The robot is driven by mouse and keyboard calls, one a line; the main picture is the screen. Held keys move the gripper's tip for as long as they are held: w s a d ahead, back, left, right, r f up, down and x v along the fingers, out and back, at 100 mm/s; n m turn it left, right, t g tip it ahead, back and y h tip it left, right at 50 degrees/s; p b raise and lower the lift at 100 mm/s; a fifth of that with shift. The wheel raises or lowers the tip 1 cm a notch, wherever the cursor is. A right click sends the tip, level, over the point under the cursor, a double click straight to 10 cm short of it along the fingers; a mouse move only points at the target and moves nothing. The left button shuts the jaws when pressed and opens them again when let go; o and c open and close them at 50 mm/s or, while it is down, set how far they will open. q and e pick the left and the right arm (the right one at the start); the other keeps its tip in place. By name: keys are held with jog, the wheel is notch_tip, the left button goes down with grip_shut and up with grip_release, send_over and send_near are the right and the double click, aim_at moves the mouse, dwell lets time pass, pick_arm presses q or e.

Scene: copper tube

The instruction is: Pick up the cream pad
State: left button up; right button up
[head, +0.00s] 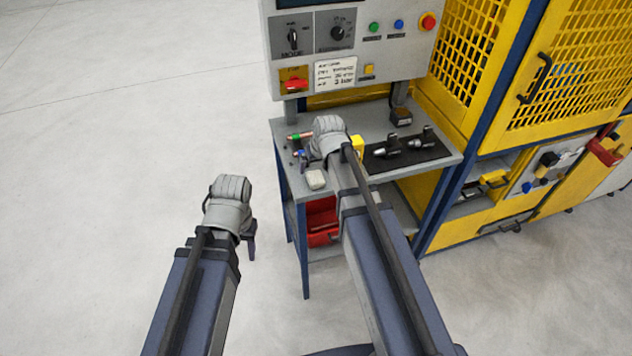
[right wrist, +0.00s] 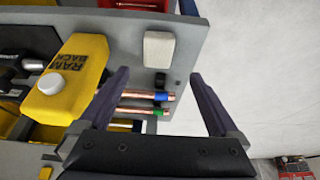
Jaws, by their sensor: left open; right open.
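The cream pad (head: 316,180) lies on the grey bench top near its front left corner. It also shows in the right wrist view (right wrist: 159,48) as a pale rounded block beyond the fingertips, near the bench edge. My right gripper (right wrist: 160,77) is open and empty above the bench, its two fingers apart, with the pad ahead between their lines and not touched.
Copper tubes with blue (right wrist: 160,97) and green ends lie by the right fingers. A yellow block marked RAM BACK (right wrist: 68,80) stands beside them. A black mat (head: 405,152) with dark fittings, a control panel (head: 350,45) and a yellow cage (head: 565,85) are close by.

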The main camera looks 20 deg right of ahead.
aim_at(316, 177)
jog(key=shift+b+x, duration=1.05)
jog(key=shift+x, duration=0.3)
jog(key=shift+s+f, duration=0.1)
jog(key=b+x, duration=0.5)
jog(key=shift+s+d+f, duration=0.15)
jog(key=shift+s+d, duration=0.05)
jog(key=shift+s, duration=0.05)
grip_shut()
notch_tip(316, 177, up, 10)
jog(key=p, duration=1)
